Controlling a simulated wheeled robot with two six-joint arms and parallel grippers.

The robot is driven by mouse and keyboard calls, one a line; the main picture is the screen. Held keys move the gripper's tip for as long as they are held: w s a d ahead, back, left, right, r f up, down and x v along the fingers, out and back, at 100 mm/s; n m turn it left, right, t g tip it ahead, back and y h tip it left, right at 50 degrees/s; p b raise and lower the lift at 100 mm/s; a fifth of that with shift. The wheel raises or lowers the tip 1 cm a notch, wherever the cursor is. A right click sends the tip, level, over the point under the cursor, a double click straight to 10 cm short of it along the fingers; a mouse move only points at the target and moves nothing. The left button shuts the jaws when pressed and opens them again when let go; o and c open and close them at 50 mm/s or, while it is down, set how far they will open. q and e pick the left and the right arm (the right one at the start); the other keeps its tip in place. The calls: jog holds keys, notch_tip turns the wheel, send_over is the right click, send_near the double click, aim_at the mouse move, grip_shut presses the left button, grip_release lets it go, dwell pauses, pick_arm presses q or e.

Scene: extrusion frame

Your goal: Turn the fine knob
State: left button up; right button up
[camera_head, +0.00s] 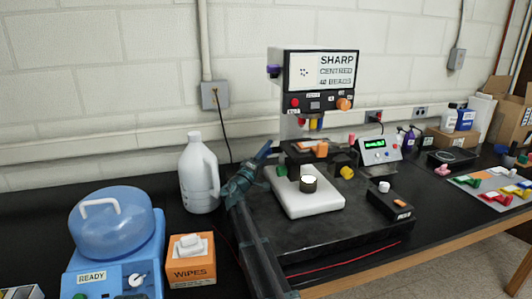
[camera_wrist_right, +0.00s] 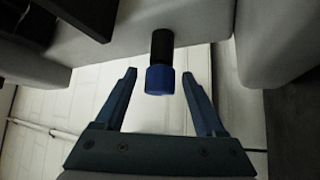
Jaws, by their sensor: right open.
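The microscope-like instrument (camera_head: 310,205) has a white base and a screen reading SHARP. My right gripper (camera_head: 266,154) is at its left side, near stage height. In the right wrist view, a blue knob (camera_wrist_right: 159,80) on a black shaft sits between the fingertips of my open right gripper (camera_wrist_right: 159,74), with a gap on both sides. In the head view, this knob cannot be made out. A yellow knob (camera_head: 347,172) shows on the instrument's right, and an orange knob (camera_head: 344,103) on its screen housing. No label shows which knob is the fine one. My left gripper is out of view.
A white jug (camera_head: 198,175), a wipes box (camera_head: 190,262) and a blue machine marked READY (camera_head: 115,272) stand to the left. A control box with a green display (camera_head: 376,149) and a small black box (camera_head: 389,205) are to the right. The front of the dark plinth is clear.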

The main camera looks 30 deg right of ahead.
jog(key=b+v, duration=0.2)
jog(key=v, duration=0.4)
jog(key=shift+s+a+f, duration=0.1)
jog(key=shift+a+f, duration=0.1)
jog(key=shift+a, duration=0.05)
jog(key=shift+s+a+f, duration=0.1)
jog(key=shift+s+a, duration=0.1)
jog(key=shift+a, duration=0.2)
dwell(0.8)
